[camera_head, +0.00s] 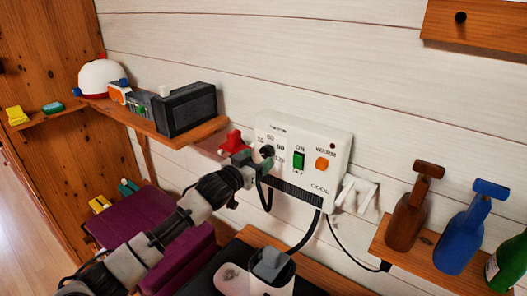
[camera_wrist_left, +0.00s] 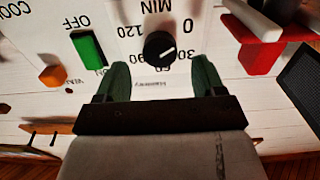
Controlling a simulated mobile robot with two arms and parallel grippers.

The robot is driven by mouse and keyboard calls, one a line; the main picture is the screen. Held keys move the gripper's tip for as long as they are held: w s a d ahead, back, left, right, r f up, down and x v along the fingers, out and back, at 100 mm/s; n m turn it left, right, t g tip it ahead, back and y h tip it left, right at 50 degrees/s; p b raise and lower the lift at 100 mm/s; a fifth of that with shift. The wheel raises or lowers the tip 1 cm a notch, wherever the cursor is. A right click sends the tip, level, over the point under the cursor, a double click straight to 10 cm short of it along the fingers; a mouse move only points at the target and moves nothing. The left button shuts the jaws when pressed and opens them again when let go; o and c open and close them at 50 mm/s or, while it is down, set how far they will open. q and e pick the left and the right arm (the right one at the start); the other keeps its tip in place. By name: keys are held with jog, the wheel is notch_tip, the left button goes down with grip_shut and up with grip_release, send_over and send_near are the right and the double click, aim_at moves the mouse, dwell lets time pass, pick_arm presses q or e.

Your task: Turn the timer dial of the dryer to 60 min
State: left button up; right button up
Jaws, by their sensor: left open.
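The dryer (camera_head: 301,163) is a white wall-mounted box with a green ON/OFF switch (camera_head: 299,160), an orange switch (camera_head: 322,163) and a black timer dial (camera_wrist_left: 160,48). In the left wrist view the panel appears upside down. The 60 label is partly hidden near the gripper. My left gripper (camera_wrist_left: 161,80) is open, its two green fingers just below the dial in that view, one to each side, not visibly touching it. In the head view this gripper covers part of the dial area. My right gripper is not in view.
A shelf (camera_head: 150,124) left of the dryer holds a black box (camera_head: 187,108) and other items. A red object (camera_head: 233,142) sits close beside my gripper. Bottles (camera_head: 408,215) stand on a right shelf. A black hose (camera_head: 308,232) hangs below the dryer.

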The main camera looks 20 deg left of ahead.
aim_at(264, 154)
pick_arm(q)
jog(key=shift+w+d, duration=0.25)
jog(key=shift+w, duration=1)
jog(key=shift+w+p, duration=0.3)
jog(key=shift+w, duration=0.15)
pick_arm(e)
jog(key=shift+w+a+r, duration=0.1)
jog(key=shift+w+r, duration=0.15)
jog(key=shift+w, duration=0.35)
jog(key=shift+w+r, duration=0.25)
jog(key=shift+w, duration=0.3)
pick_arm(q)
jog(key=shift+d, duration=0.1)
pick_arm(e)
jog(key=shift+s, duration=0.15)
pick_arm(q)
jog(key=shift+c, duration=0.6)
jog(key=c, duration=0.8)
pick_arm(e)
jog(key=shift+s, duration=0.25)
